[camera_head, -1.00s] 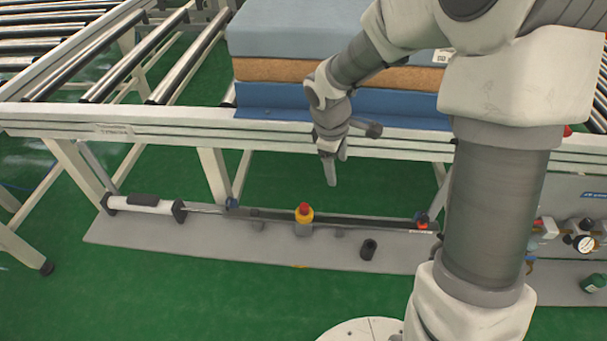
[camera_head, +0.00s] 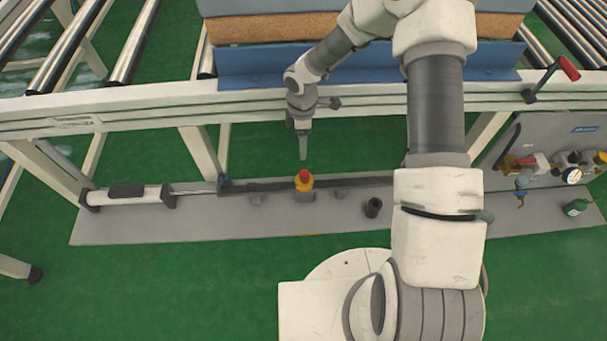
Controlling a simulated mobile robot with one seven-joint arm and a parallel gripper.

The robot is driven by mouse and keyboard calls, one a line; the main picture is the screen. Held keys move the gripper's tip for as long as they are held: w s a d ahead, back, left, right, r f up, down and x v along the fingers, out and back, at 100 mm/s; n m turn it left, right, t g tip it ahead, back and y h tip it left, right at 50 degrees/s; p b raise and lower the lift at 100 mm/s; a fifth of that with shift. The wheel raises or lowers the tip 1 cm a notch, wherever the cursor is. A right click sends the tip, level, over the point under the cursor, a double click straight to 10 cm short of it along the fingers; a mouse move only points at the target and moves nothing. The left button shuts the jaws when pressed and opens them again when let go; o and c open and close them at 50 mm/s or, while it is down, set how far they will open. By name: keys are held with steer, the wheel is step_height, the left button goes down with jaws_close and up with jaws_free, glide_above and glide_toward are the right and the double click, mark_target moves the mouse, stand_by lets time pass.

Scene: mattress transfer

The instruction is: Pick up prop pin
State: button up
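A small yellow piece with a red top (camera_head: 304,181) stands upright in a grey holder (camera_head: 304,195) on the grey floor plate; it looks like the prop pin, though I cannot be sure. My gripper (camera_head: 303,150) points straight down just above and behind it in the picture, with a visible gap between them. The fingers show edge-on as one narrow grey shape, so their opening is hidden. Nothing shows hanging from them.
A conveyor frame (camera_head: 150,115) with stacked mattresses (camera_head: 260,30) stands behind my gripper. A dark bar (camera_head: 262,186) runs along the floor plate (camera_head: 130,230). A black cup (camera_head: 373,207) is right of the yellow piece. A panel with gauges (camera_head: 550,150) and a red-handled crank (camera_head: 550,80) are at right.

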steer(key=b, duration=0.4)
glide_toward(304, 173)
steer(key=f, duration=0.5)
steer(key=shift+s+a, duration=0.15)
steer(key=shift+a, duration=0.1)
steer(key=shift+d+f+b, duration=0.15)
steer(key=shift+f+b, duration=0.25)
steer(key=shift+f, duration=0.95)
steer(key=shift+d+f+b, duration=0.15)
steer(key=shift+f+b, duration=0.25)
steer(key=shift+f, duration=0.95)
steer(key=shift+c, duration=0.2)
steer(key=shift+r, duration=0.1)
jaws_close()
